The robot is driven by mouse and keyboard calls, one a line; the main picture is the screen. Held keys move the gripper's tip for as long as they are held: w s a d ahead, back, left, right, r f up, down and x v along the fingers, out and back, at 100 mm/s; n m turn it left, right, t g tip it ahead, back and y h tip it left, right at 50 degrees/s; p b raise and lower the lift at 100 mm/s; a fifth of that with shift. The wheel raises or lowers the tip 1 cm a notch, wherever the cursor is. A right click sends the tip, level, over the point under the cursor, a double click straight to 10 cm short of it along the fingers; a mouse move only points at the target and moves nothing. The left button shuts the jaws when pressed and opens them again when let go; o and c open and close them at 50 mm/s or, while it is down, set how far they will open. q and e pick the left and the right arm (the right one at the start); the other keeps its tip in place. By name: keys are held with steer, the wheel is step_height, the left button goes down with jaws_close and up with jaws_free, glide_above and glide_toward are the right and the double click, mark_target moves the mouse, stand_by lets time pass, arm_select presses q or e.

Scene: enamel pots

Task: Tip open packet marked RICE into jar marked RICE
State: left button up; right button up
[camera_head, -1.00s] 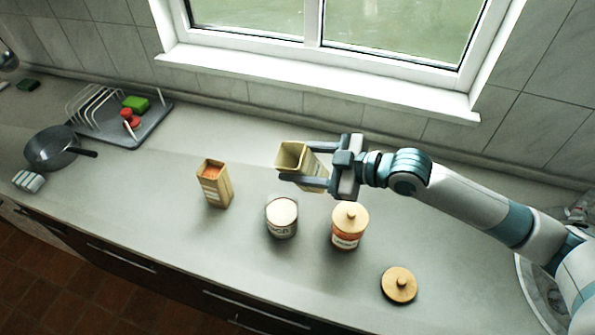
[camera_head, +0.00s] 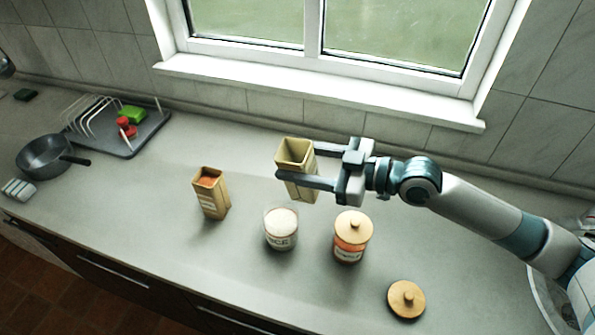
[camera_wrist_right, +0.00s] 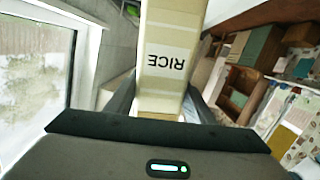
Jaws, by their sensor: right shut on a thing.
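My right gripper (camera_head: 290,167) is shut on the open packet (camera_head: 298,186) and holds it upright above the counter, behind the jars. In the right wrist view the packet (camera_wrist_right: 172,60) shows the word RICE upside down between the fingers. Its open top shows pale inner walls; I see no rice in it, though its bottom is hidden. The jar marked RICE (camera_head: 281,238) stands open on the counter, in front of the packet and slightly left. White contents show near its rim. My left gripper is out of view.
A second open packet (camera_head: 211,195) with orange contents stands left of the RICE jar. A lidded jar (camera_head: 350,245) with orange contents stands right of it. A loose wooden lid (camera_head: 406,299) lies at the front right. A pan (camera_head: 44,156) and dish rack (camera_head: 128,146) are far left.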

steer(key=shift+r+m+y+b, duration=0.35)
steer(key=shift+m+y+b, duration=0.25)
steer(key=shift+b, duration=1)
steer(key=shift+r+y+b, duration=0.3)
steer(key=shift+b, duration=0.1)
steer(key=shift+r+m, duration=0.2)
steer(key=shift+m, duration=0.1)
